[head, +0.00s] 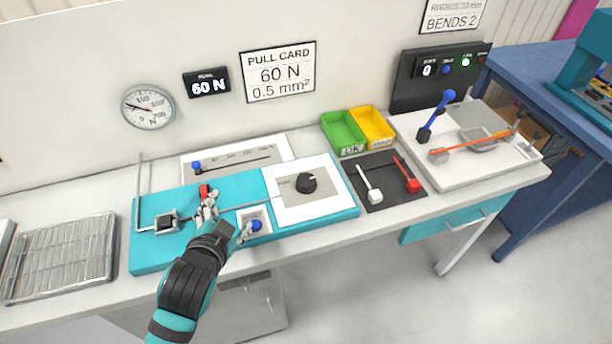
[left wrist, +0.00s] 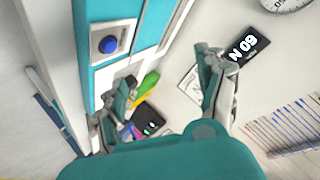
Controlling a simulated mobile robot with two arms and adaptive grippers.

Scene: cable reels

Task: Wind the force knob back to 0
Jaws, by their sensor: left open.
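A black round knob (head: 306,183), seemingly the force knob, sits on the white plate of the teal bench unit (head: 345,208). Its small markings are unreadable. My left gripper (head: 225,220) is open and empty over the unit, left of the knob and apart from it. One finger is near a red part (head: 204,190), the other beside a blue button (head: 256,226). The display (head: 207,82) reads 60 N. My right gripper is out of view.
A dial gauge (head: 149,106) and a 60 N pull card (head: 279,72) hang on the wall. Green (head: 343,132) and yellow (head: 373,127) bins stand right, beside a dark mat (head: 386,199) with two levers.

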